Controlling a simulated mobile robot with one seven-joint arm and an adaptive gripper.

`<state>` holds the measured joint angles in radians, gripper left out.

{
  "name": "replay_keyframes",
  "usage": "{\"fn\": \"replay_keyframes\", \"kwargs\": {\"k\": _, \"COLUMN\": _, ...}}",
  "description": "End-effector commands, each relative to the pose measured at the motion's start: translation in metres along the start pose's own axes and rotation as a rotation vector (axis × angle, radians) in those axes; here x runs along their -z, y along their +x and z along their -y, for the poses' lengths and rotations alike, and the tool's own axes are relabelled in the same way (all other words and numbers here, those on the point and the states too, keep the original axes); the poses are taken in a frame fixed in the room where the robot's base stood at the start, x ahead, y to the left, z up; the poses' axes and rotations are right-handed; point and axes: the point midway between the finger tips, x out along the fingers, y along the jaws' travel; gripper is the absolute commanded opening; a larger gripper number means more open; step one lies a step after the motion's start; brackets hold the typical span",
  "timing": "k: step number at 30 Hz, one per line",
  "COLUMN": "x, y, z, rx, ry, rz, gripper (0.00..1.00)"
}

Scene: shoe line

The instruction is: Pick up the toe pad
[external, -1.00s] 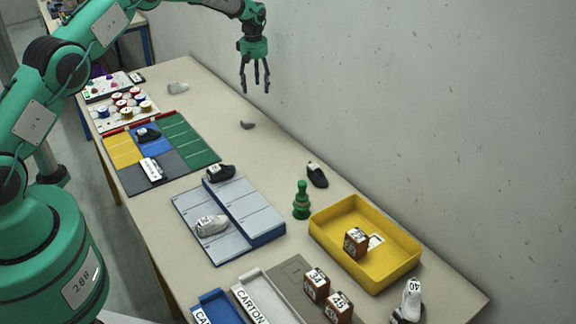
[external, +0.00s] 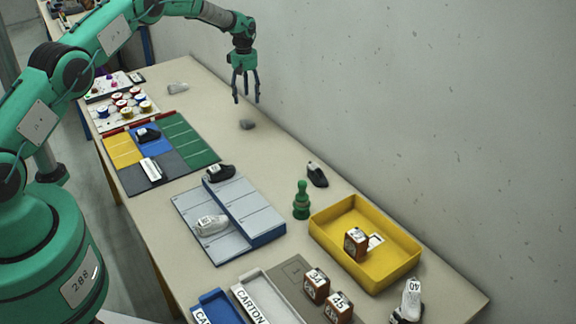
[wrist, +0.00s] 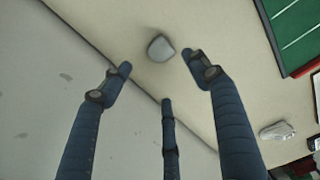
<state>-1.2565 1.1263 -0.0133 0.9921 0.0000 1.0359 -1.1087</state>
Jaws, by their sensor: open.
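The toe pad looks like a small grey rounded piece (external: 247,124) lying alone on the beige table near its wall-side edge. In the wrist view the grey toe pad (wrist: 160,48) lies just beyond the fingertips, roughly between the two outer fingers. My gripper (external: 245,98) hangs above the table with its fingers pointing down, just above the toe pad in the external view. It also shows in the wrist view (wrist: 158,85), with its fingers spread, open and empty. The fingers do not touch the pad.
A white shoe-shaped piece (external: 178,88) lies farther back on the table. A green panel (external: 190,140) is to the left of the pad. A green peg-like figure (external: 301,200) and a yellow tray (external: 400,278) stand nearer the front. The wall (external: 400,100) runs close along the right edge.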

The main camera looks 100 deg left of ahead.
Motion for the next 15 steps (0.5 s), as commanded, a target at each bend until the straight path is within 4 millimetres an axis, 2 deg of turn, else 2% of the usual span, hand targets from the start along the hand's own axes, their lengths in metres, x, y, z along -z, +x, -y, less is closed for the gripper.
{"fn": "replay_keyframes", "kwargs": {"k": 9, "x": -0.001, "y": 0.049, "z": 0.001, "rx": 0.002, "ry": 0.000, "rz": 0.001, "gripper": 0.61}}
{"fn": "replay_keyframes", "kwargs": {"k": 15, "x": 0.000, "y": 0.064, "z": 0.000, "rx": 0.000, "ry": 0.000, "rz": 0.000, "gripper": 0.61}}
